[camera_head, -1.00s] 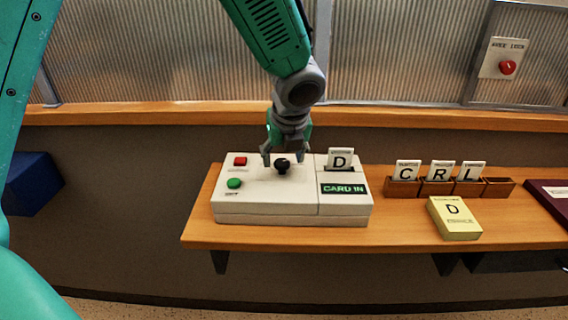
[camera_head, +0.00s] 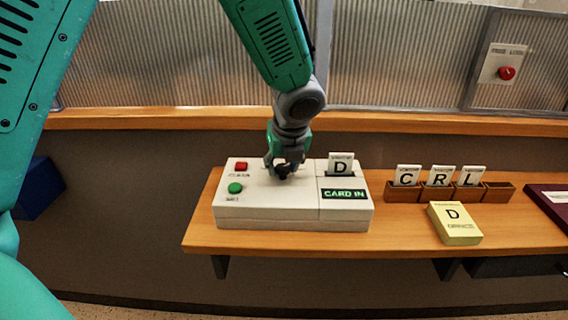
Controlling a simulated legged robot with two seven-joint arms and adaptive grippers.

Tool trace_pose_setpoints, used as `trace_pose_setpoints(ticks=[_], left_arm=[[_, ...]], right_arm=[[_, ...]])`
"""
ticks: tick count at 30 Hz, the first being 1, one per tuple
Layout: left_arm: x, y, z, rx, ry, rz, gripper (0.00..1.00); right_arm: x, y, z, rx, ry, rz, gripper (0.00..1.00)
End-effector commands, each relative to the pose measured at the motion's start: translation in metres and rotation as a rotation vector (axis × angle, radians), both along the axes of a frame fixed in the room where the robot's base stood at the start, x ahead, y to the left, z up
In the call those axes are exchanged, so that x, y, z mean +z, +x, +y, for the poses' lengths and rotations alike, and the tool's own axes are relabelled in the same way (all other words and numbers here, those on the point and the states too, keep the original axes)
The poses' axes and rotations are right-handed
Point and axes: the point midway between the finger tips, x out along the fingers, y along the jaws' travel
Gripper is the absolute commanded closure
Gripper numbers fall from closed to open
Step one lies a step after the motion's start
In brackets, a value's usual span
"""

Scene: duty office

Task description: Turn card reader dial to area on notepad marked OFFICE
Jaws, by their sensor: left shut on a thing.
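The card reader (camera_head: 265,218) is a white box on the wooden shelf. Its small black dial (camera_head: 282,173) sits on the top, mostly hidden by my left gripper (camera_head: 284,168). That gripper points down and is shut on the dial. Any marks around the dial are hidden or too small to read. A card marked D (camera_head: 340,164) stands in the reader's slot, and the display (camera_head: 345,194) reads CARD IN. The yellow notepad (camera_head: 455,224) lies to the right and shows a large D with a smaller line I cannot read. My right gripper is not in view.
A red button (camera_head: 241,167) and a green button (camera_head: 235,188) are on the reader's left. Cards C (camera_head: 406,175), R (camera_head: 441,176) and L (camera_head: 471,176) stand in wooden holders (camera_head: 437,193). A dark red item (camera_head: 547,203) lies far right. A red knob (camera_head: 506,73) is on the back panel.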

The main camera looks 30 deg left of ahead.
Motion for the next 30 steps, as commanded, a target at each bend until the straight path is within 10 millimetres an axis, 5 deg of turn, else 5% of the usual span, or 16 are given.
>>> trace_pose_setpoints(ticks=[18, 30], left_arm=[[0.004, 0.002, -0.002, 0.474, -0.001, 0.003, 0.98], [0.001, 0.004, -0.003, 0.813, -0.003, 0.002, 0.98]], right_arm=[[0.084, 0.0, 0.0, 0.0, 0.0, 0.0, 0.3], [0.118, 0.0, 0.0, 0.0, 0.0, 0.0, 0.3]])
